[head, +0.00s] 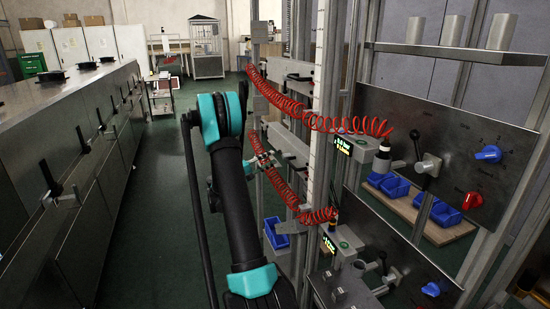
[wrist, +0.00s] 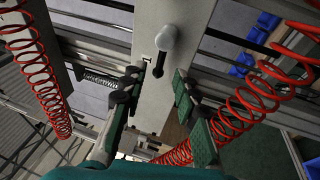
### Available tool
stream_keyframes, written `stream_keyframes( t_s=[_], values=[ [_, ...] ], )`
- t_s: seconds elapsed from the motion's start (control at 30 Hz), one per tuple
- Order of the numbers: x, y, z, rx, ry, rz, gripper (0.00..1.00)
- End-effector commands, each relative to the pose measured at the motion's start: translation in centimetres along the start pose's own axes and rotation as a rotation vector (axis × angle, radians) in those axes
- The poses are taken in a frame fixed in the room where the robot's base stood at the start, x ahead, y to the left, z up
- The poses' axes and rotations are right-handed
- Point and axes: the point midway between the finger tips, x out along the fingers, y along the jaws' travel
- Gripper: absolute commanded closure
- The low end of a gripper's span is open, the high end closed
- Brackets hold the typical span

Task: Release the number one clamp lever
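In the wrist view, a clamp lever with a rounded grey end (wrist: 170,38) and a short black part (wrist: 159,66) stands out from a pale upright plate (wrist: 147,88). A small dark mark that looks like a 1 is on the plate beside it. My gripper (wrist: 156,82) is open, its green-padded fingers apart on either side below the lever. The black part lies near the gap between the fingertips, and no finger clearly touches it. In the head view, my gripper (head: 263,160) is small at the frame's upright; the lever there cannot be made out.
Red coiled hoses (head: 320,123) hang across the frame close to my arm, and one coil (wrist: 240,105) passes beside the right finger. Panels with black-handled levers (head: 416,148) and knobs stand at right. A long metal cabinet (head: 75,130) with levers lines the left. The green aisle is free.

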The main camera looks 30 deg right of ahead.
Motion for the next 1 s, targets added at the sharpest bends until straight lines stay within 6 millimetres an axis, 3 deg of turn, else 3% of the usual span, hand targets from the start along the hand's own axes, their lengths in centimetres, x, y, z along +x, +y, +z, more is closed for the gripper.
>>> stream_keyframes(
  t_s=[0.2, 0.4, 0.6, 1.0],
  values=[
    [-4.7, 0.0, -0.1, 0.002, 0.005, 0.0, 0.7],
    [-7.3, 0.0, -0.1, 0.0, 0.002, 0.0, 0.7],
    [-8.2, 0.0, -0.1, 0.0, 0.002, 0.0, 0.7],
    [-8.2, 0.0, -0.1, 0.0, 0.001, 0.0, 0.7]
  ],
)
